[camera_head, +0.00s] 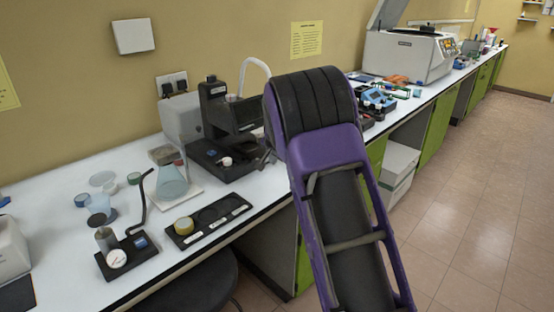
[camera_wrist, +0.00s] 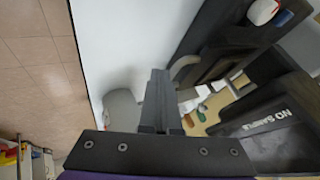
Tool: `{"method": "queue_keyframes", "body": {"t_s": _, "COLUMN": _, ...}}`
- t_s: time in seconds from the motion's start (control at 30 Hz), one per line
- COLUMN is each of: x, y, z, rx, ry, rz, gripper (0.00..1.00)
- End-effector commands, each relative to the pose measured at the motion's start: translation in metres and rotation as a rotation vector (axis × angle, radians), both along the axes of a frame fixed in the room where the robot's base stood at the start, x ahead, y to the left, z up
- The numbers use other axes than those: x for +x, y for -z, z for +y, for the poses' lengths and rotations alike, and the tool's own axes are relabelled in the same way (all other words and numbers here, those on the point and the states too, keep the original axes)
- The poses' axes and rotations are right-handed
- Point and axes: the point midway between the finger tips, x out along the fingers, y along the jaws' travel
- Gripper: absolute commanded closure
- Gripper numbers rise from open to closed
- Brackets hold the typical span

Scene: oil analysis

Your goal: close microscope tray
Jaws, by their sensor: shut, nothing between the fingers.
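The microscope (camera_head: 228,125) is a black device on a black base, standing on the white bench left of my arm in the head view. In the wrist view its dark panel (camera_wrist: 268,128) reads "NO SAMPLE", and its dark tray part (camera_wrist: 215,45) lies at the upper right, with a curved grey handle-like piece on its left edge. My gripper (camera_wrist: 160,74) is shut and empty, its fingertips close to that curved piece. I cannot tell whether they touch. In the head view my arm hides most of the gripper and the microscope's right side.
On the white bench (camera_head: 60,235) stand a flask (camera_head: 173,182), a black holder strip (camera_head: 208,222) and a gauge stand (camera_head: 127,257). A large white machine (camera_head: 408,55) stands farther back. A dark stool (camera_head: 190,285) is in front. The floor at right is clear.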

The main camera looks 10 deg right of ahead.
Motion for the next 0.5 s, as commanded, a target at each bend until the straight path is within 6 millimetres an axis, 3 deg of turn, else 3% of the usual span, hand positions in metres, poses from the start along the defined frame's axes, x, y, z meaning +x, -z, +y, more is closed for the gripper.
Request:
{"method": "queue_keyframes", "body": {"t_s": 0.2, "x": 0.028, "y": -0.002, "z": 0.02, "rx": -0.001, "ry": -0.002, "rz": 0.0, "gripper": 1.0}}
{"method": "queue_keyframes", "body": {"t_s": 0.5, "x": 0.033, "y": 0.0, "z": 0.026, "rx": 0.0, "ry": -0.002, "rz": -0.003, "gripper": 1.0}}
